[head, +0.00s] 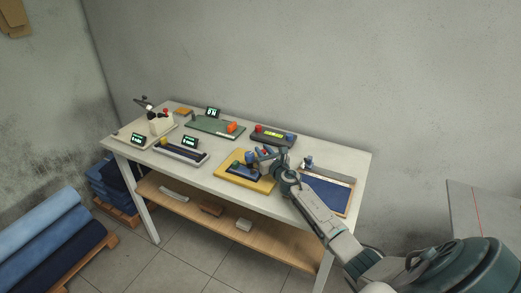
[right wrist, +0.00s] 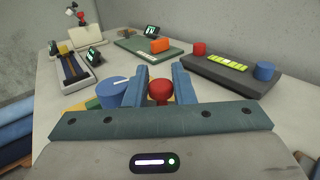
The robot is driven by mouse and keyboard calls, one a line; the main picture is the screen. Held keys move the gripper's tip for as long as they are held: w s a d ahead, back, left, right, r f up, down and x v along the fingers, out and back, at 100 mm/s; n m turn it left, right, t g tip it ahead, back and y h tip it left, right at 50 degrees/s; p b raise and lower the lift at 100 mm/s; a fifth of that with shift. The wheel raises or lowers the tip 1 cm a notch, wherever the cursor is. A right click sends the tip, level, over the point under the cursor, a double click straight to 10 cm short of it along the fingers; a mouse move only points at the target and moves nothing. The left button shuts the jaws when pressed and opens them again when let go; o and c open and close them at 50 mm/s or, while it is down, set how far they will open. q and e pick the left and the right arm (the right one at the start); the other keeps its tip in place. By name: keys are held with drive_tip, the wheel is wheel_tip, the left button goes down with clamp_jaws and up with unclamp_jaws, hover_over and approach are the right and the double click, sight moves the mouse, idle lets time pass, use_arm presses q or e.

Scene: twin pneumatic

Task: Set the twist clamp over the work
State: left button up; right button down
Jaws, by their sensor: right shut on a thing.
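My right gripper (head: 268,153) is over the yellow board (head: 235,175) near the table's front edge. In the right wrist view its two blue-grey fingers (right wrist: 160,86) stand on either side of a red knob (right wrist: 159,91) and are shut on it. A blue round knob with a white line (right wrist: 113,91) stands just left of the fingers. In the head view, blue parts (head: 250,157) show on the yellow board, partly behind the gripper. I cannot tell which of these parts belong to the twist clamp. What lies under the red knob is hidden by the gripper. My left gripper is not in view.
Behind the yellow board are a green board with an orange block (head: 232,127) and a dark box (head: 273,136) with red and blue knobs. A grey fixture with small display (head: 180,153) lies to its left. A blue mat (head: 325,192) lies to its right.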

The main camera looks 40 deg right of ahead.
drive_tip(key=shift+s+f+n+y+b, duration=0.15)
drive_tip(key=shift+s+n+y+b, duration=0.15)
drive_tip(key=shift+n+y+b, duration=0.35)
drive_tip(key=shift+s+f+n+y+b, duration=0.1)
drive_tip(key=shift+s+n+y+b, duration=0.2)
drive_tip(key=shift+y, duration=0.65)
drive_tip(key=shift+s+a+n+y, duration=0.1)
drive_tip(key=shift+s+n+y, duration=0.05)
drive_tip(key=shift+n+y, duration=0.15)
drive_tip(key=c, duration=1.7)
unclamp_jaws()
drive_tip(key=shift+o, duration=0.8)
drive_tip(key=s+b, duration=0.1)
drive_tip(key=s, duration=0.2)
drive_tip(key=s+b, duration=0.1)
drive_tip(key=s, duration=0.2)
drive_tip(key=s+d+b, duration=0.1)
drive_tip(key=s, duration=0.2)
drive_tip(key=shift+s+f, duration=0.15)
drive_tip(key=shift+s+a+b, duration=0.1)
drive_tip(key=shift+s+b, duration=0.3)
drive_tip(key=shift+s, duration=0.25)
